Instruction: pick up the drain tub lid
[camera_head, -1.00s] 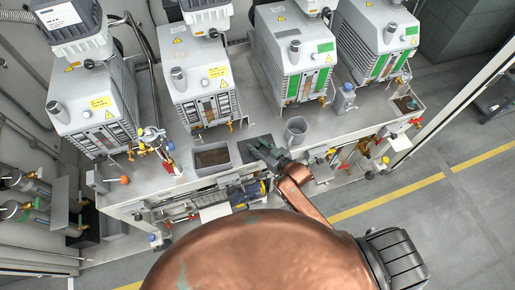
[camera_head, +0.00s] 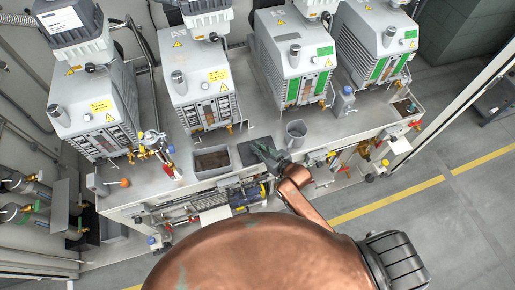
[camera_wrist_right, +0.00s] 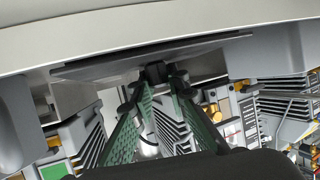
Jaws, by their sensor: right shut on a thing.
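The drain tub lid (camera_head: 245,155) is a dark, flat plate at the front of the bench, just right of the open grey tub (camera_head: 212,163). In the right wrist view the lid (camera_wrist_right: 105,66) shows edge-on as a thin grey plate. There the fingertips (camera_wrist_right: 153,78) are shut on a small dark grip in the middle of the lid. I cannot tell whether the lid is clear of the bench. My left gripper is not in view.
Several grey vacuum pumps (camera_head: 200,92) stand along the back of the bench. A grey beaker (camera_head: 296,133) stands close right of my gripper. Valves and a motor (camera_head: 250,192) sit below the front edge. Floor is free at the right (camera_head: 450,220).

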